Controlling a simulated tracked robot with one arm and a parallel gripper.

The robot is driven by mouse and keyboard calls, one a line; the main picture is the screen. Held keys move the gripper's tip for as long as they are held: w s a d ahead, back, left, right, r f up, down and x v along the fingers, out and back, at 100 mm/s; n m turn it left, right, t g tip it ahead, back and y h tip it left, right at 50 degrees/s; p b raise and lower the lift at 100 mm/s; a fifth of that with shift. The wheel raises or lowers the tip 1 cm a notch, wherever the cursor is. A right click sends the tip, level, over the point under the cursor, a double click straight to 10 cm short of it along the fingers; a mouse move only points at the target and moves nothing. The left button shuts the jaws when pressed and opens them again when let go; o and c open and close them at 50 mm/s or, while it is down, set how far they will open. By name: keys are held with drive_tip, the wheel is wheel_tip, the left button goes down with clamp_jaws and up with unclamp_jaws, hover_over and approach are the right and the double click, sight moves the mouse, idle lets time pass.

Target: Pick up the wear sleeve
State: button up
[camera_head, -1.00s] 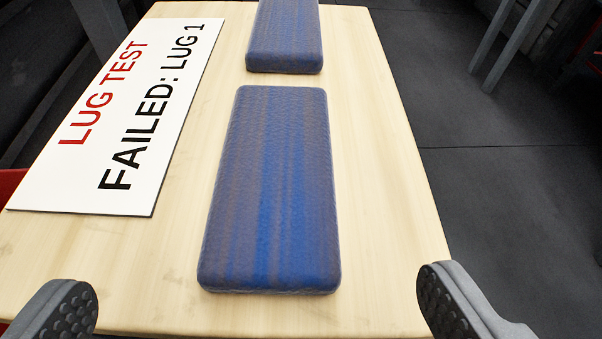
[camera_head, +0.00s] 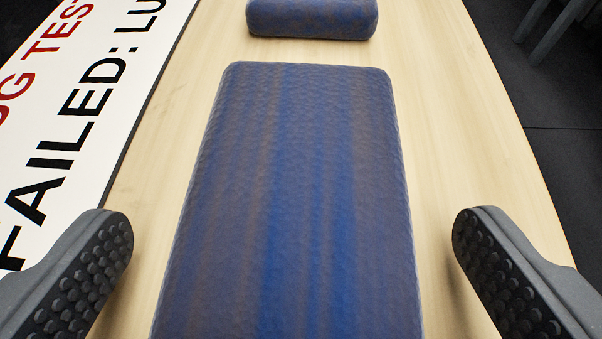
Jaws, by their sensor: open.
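A long blue-and-brown block with rounded edges (camera_head: 295,200) lies flat on the light wooden table; I take it to be the wear sleeve, though its look alone does not settle that. Its near end runs out of the bottom of the picture. A second block of the same kind (camera_head: 312,17) lies beyond it, cut off by the top edge. My gripper (camera_head: 293,235) is open and empty. Its two dark studded fingers are one to each side of the nearer block, apart from it.
The wooden tabletop (camera_head: 465,110) is bare to the right of the blocks. A white sign with red and black lettering (camera_head: 130,50) lies at the left, partly out of view; its visible black word reads "FAILED". Dark floor (camera_head: 565,110) shows past the table's right edge.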

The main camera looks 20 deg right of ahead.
drive_tip(key=shift+w+d+f, duration=0.15)
drive_tip(key=shift+w+f, duration=0.1)
drive_tip(key=shift+w, duration=0.05)
drive_tip(key=c, duration=1.1)
drive_tip(key=shift+r, duration=0.15)
